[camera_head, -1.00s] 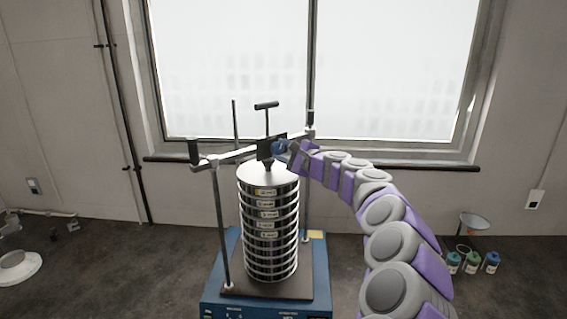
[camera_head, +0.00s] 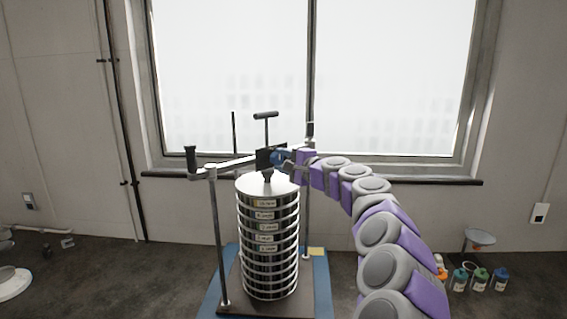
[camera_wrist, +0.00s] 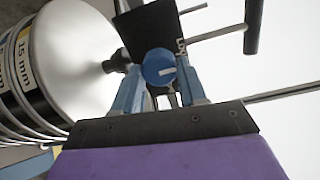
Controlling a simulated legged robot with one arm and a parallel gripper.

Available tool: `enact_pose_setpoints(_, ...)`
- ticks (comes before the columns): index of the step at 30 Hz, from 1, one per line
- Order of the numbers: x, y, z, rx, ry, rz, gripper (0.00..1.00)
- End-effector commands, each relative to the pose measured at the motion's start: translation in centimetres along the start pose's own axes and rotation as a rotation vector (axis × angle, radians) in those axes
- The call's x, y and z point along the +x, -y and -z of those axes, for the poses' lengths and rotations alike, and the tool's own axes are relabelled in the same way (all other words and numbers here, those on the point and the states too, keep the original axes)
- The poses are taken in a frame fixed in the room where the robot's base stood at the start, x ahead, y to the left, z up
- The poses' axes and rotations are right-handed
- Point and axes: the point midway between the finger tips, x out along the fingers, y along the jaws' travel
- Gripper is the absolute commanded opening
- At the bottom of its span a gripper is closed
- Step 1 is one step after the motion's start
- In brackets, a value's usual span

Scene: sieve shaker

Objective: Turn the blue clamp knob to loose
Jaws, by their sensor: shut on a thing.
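In the head view my gripper (camera_head: 284,158) meets the clamp block (camera_head: 268,158) from the right, and the knob is mostly hidden there. The sieve stack (camera_head: 267,240) stands below, its round lid (camera_wrist: 75,55) filling the left of the wrist view.
The crossbar (camera_head: 232,163) runs between upright rods, with a black handle (camera_head: 191,160) at its left end. A T-handle (camera_head: 265,115) rises above the clamp. Several small bottles (camera_head: 480,279) and a funnel (camera_head: 479,238) stand at right. A window is behind.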

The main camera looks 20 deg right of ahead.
Motion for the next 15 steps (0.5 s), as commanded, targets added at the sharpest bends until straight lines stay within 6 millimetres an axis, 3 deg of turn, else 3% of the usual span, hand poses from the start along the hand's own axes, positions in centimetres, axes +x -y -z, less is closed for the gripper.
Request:
enact_pose_setpoints(5, 0.15, -0.47, 0.01, -0.001, 0.001, -0.008, 0.11)
enact_pose_setpoints(6, 0.15, -0.47, 0.01, -0.001, 0.001, -0.008, 0.42)
enact_pose_setpoints(15, -0.06, -0.15, -0.07, 0.000, 0.001, -0.003, 0.67)
